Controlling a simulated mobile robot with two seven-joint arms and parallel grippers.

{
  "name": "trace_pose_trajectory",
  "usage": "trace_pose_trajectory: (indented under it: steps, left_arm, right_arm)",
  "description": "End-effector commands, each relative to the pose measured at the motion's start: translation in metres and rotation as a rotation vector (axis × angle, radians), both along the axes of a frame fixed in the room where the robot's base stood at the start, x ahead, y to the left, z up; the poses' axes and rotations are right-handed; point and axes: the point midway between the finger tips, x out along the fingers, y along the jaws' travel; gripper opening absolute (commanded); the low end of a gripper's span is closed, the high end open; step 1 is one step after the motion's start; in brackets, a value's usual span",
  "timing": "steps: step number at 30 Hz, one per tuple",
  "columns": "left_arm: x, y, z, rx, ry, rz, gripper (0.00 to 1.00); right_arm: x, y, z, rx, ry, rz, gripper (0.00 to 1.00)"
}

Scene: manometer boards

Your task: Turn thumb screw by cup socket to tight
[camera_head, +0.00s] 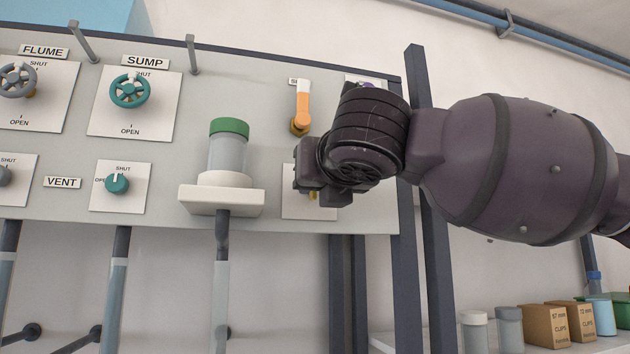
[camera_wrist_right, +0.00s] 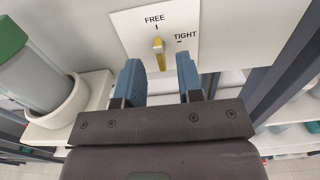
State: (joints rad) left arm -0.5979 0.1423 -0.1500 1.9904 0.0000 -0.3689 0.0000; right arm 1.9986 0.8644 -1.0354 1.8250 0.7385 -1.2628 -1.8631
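The thumb screw (camera_wrist_right: 158,50) is a small yellow piece on a white plate (camera_wrist_right: 187,22) marked FREE at the top and TIGHT at the right. Its handle stands roughly upright, toward the FREE mark. My right gripper (camera_wrist_right: 158,62) is open, one blue finger on each side of the screw; I cannot tell whether either finger touches it. In the head view my right gripper (camera_head: 322,182) is at the plate and hides most of the screw. The white cup socket (camera_head: 222,200) beside it holds a grey cylinder with a green cap (camera_head: 229,127). My left gripper is out of view.
An orange-handled valve (camera_head: 302,104) sits just above my right gripper. The SUMP wheel (camera_head: 129,90) and VENT knob (camera_head: 117,183) are further left on the board. Dark posts (camera_head: 425,200) stand at the board's right edge. Boxes (camera_head: 545,325) and jars stand at the lower right.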

Motion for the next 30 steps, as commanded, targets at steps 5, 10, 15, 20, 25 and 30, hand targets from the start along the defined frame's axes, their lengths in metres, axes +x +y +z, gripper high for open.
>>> trace_pose_trajectory:
  steps: [5,10,15,20,25,30]
  left_arm:
    - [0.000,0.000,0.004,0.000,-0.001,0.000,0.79]
    - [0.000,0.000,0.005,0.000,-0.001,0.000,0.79]
    - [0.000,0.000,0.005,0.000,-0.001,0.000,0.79]
    - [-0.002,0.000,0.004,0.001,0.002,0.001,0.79]
    - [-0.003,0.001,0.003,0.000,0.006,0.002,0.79]
    - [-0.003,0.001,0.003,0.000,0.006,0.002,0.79]
  right_arm:
    - [0.019,0.007,0.001,0.001,0.000,0.000,0.34]
    - [0.027,0.009,0.000,0.001,0.000,0.001,0.34]
    - [0.028,0.009,0.000,0.001,0.000,0.001,0.34]
    - [0.028,0.009,0.000,0.001,0.000,0.001,0.26]
    - [0.028,0.009,0.000,0.001,-0.001,0.001,0.00]
    - [0.028,0.009,0.000,0.002,0.000,0.001,0.00]
